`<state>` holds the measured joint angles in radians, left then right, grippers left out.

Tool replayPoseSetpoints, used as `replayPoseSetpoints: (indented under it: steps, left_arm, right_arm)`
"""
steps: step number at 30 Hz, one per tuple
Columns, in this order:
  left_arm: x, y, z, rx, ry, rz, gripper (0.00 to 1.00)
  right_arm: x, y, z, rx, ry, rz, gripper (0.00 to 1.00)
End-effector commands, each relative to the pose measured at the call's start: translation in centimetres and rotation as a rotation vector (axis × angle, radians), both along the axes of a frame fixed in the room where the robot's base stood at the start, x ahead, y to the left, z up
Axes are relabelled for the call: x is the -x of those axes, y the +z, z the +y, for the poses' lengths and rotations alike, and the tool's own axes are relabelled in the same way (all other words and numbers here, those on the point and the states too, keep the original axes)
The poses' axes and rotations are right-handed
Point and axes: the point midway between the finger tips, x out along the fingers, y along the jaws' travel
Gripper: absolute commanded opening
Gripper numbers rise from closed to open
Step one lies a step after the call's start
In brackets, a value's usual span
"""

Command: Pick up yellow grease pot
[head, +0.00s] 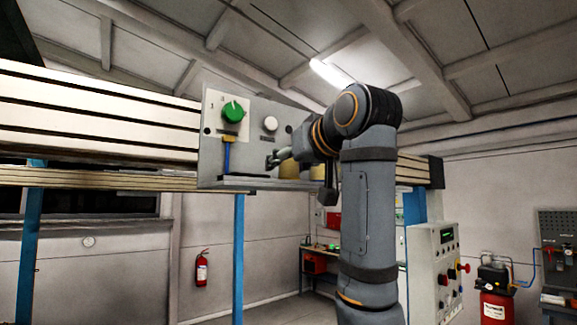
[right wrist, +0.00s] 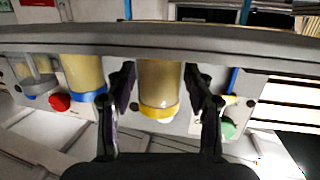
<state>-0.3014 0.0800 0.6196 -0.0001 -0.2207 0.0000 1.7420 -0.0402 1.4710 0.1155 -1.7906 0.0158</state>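The yellow grease pot (right wrist: 160,85), a tan cylinder with a yellow band and a pale tip, shows in the middle of the right wrist view, which looks upside down. My right gripper (right wrist: 160,100) is open, with one finger on each side of this pot and a small gap showing on both sides. In the head view my right gripper (head: 277,158) is at the panel's shelf, partly in front of tan pots (head: 289,169). Their bands are hidden there, so I cannot tell which is the yellow one. My left gripper is not in view.
A blue-banded pot (right wrist: 85,75) stands close beside my gripper, with a red knob (right wrist: 59,102) near it. The grey panel (head: 250,110) carries a green knob (head: 233,112) and a white knob (head: 270,124). A shelf edge (right wrist: 100,40) runs across the wrist view.

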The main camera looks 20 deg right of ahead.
Motion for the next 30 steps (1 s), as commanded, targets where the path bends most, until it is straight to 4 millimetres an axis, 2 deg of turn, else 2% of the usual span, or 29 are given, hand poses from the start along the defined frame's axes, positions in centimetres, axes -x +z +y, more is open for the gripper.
replayPoseSetpoints:
  steps: [1, 2, 9, 17, 22, 26, 30]
  left_arm:
    - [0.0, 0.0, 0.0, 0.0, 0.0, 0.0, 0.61]
    - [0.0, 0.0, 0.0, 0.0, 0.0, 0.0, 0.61]
    - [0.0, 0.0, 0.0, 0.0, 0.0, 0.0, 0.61]
    - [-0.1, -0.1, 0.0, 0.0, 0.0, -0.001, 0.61]
    - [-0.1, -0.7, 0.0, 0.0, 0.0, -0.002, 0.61]
    - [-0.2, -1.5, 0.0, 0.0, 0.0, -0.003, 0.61]
    - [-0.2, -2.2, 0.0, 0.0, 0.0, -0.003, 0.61]
  right_arm:
    - [0.0, 0.0, 0.0, 0.0, 0.0, 0.0, 0.41]
    - [0.0, 0.0, 0.0, 0.0, 0.0, 0.0, 0.37]
    - [0.0, 0.0, 0.0, 0.0, 0.0, 0.0, 0.04]
    - [0.0, 0.1, 0.0, 0.0, 0.0, 0.0, 0.03]
    - [0.0, 0.9, 0.0, 0.0, -0.001, -0.001, 0.03]
    - [0.1, 2.6, 0.0, 0.001, -0.001, -0.002, 0.03]
    - [2.5, 6.3, -1.5, -0.002, -0.003, -0.007, 0.03]
